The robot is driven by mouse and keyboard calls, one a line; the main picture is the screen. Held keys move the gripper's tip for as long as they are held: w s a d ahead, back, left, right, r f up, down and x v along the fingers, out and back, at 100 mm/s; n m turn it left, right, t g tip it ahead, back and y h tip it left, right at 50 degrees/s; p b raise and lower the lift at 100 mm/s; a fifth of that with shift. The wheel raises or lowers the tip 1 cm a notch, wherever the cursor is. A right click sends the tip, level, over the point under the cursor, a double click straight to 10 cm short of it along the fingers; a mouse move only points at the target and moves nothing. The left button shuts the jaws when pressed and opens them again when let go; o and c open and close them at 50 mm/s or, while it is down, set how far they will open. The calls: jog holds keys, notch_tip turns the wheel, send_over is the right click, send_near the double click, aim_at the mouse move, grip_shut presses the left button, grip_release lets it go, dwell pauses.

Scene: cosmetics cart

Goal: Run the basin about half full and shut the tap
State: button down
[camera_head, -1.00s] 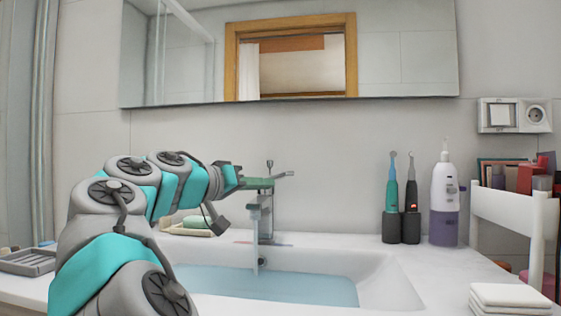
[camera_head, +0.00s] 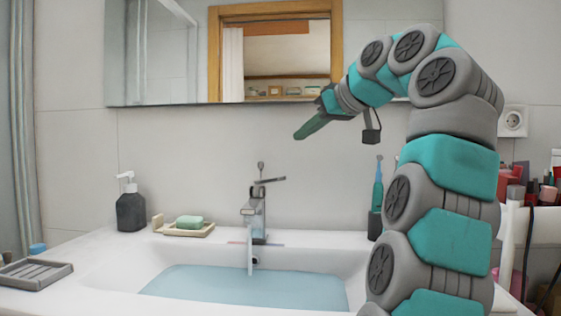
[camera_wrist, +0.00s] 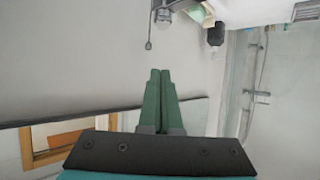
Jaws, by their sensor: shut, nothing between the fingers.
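The chrome tap (camera_head: 258,212) stands at the back of the white basin (camera_head: 100,268), its lever (camera_head: 270,180) pointing right. A pale water stream (camera_head: 249,260) falls from its spout. Blue water (camera_head: 235,288) covers the basin floor, its surface below the rim; my arm hides the right end. My gripper (camera_head: 296,136) is shut and empty, above and right of the tap, apart from it, in front of the wall below the mirror. In the wrist view its green fingers (camera_wrist: 160,72) lie together, and part of the tap (camera_wrist: 163,14) shows at the top edge.
A soap dish (camera_head: 198,231) with green soap and a dark dispenser (camera_head: 131,210) stand left of the tap. A grey tray (camera_head: 36,273) lies at far left. A toothbrush (camera_head: 377,190) is partly behind my arm. The mirror (camera_head: 160,60) hangs above.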

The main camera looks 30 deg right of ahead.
send_over(268, 180)
jog(key=s+d, duration=0.2)
jog(key=s, duration=0.1)
notch_tip(268, 180, down, 4)
jog(key=shift+w+f, duration=0.1)
jog(key=shift+f, duration=0.05)
notch_tip(268, 180, down, 2)
jog(key=b, duration=0.2)
jog(key=shift+f+b, duration=0.2)
jog(key=shift+b, duration=0.2)
jog(key=shift+s+f+b, duration=0.3)
jog(key=shift+f+b, duration=0.45)
